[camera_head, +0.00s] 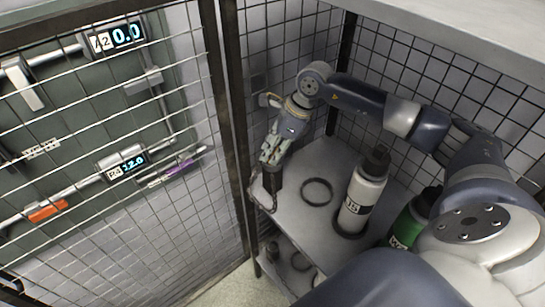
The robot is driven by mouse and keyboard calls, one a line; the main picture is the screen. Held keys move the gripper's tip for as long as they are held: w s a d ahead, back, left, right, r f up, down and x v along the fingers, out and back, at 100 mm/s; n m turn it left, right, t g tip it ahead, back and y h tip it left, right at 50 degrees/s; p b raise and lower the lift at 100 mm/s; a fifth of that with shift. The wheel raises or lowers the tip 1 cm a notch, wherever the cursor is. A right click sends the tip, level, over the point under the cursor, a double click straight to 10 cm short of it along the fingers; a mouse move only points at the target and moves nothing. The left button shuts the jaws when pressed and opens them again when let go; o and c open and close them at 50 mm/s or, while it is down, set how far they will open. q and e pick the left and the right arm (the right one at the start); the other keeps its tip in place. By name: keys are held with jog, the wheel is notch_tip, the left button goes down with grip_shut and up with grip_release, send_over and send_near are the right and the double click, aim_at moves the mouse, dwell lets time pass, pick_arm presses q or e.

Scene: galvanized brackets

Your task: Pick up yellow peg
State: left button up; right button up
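I cannot make out a yellow peg anywhere in this view. My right gripper (268,160) hangs from the arm that comes in from the right. It points down over the left end of the grey shelf. A dark cylindrical thing (273,181) shows directly under its fingertips, beside a dark loop at the shelf's edge. I cannot tell whether the fingers touch or hold it, or how far they are open. My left gripper is not in view.
The grey shelf (300,222) carries an empty dark ring (317,191) and a white bottle (362,192) with a black cap. A green bottle (406,228) stands at right, partly behind my arm. Wire mesh surrounds the shelf. Left, behind mesh, is a panel with displays (126,35).

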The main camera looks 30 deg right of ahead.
grip_shut()
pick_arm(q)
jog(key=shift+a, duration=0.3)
pick_arm(e)
jog(key=shift+w+r+b, duration=0.1)
jog(key=shift+r+b, duration=0.5)
jog(key=shift+r, duration=0.2)
jog(key=shift+s+a+r+b, duration=0.1)
jog(key=shift+s+r+b, duration=0.15)
jog(key=shift+r+b, duration=0.5)
pick_arm(q)
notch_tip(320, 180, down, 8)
jog(key=b, duration=0.5)
pick_arm(e)
jog(key=s+a+r, duration=0.1)
jog(key=s+a, duration=0.2)
jog(key=s, duration=0.4)
jog(key=s+a+r, duration=0.1)
jog(key=s+a, duration=0.2)
jog(key=s, duration=0.4)
jog(key=shift+a, duration=0.35)
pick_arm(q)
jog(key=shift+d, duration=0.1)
